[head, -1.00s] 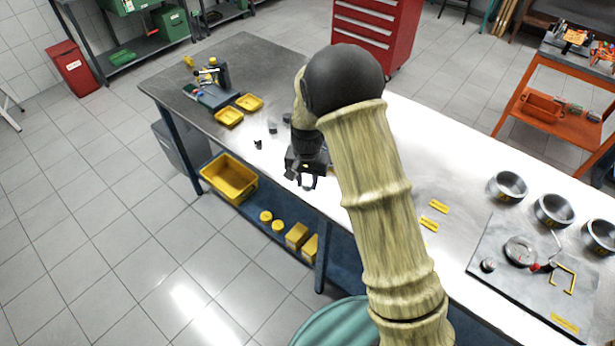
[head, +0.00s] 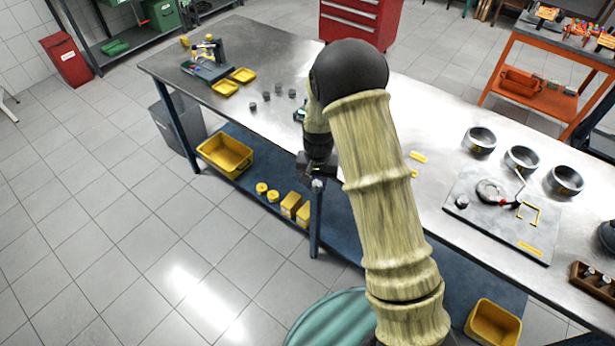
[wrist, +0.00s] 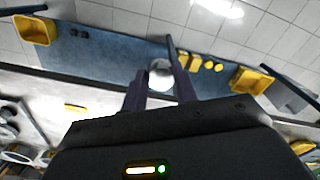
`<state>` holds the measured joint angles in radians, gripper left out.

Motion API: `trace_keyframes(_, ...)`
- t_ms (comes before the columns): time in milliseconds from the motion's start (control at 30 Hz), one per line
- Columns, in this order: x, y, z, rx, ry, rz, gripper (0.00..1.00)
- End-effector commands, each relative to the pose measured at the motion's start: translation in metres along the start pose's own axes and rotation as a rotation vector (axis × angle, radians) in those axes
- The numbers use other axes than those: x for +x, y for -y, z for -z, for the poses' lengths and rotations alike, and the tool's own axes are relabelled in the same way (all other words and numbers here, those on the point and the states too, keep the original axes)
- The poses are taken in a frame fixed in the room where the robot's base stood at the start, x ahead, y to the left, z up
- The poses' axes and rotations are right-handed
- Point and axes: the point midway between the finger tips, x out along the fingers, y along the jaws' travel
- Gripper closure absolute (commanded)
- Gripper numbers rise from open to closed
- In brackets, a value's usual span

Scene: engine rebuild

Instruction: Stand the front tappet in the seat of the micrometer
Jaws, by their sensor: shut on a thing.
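My gripper (head: 317,182) is at the front edge of the workbench, pointing down. It is shut on a small shiny metal cylinder, seemingly the front tappet (wrist: 160,73), which shows between the two fingers in the wrist view. It also shows as a pale spot below my gripper in the head view (head: 317,186). A device with a dark base and upright stand, likely the micrometer (head: 207,62), stands at the far left of the bench, well away from my gripper. Its seat is too small to make out.
Two yellow trays (head: 225,88) lie near the device. Several small dark cylinders (head: 252,106) stand between them and my arm. Metal rings (head: 480,140) and a grey plate (head: 470,218) are at right.

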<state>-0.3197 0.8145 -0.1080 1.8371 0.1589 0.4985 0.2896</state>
Motion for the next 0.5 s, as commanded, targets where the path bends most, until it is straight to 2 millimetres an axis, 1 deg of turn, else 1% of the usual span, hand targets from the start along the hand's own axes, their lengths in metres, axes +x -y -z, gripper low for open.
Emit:
trace_keyframes(33, 0.006, -0.007, 0.000, -0.005, 0.003, -0.001, 0.93)
trace_keyframes(167, 0.018, -0.023, 0.000, -0.029, 0.003, -0.001, 0.93)
trace_keyframes(367, 0.040, -0.052, -0.003, -0.071, 0.004, -0.002, 0.93)
trace_keyframes(500, 0.059, -0.079, -0.007, -0.108, 0.005, -0.001, 0.93)
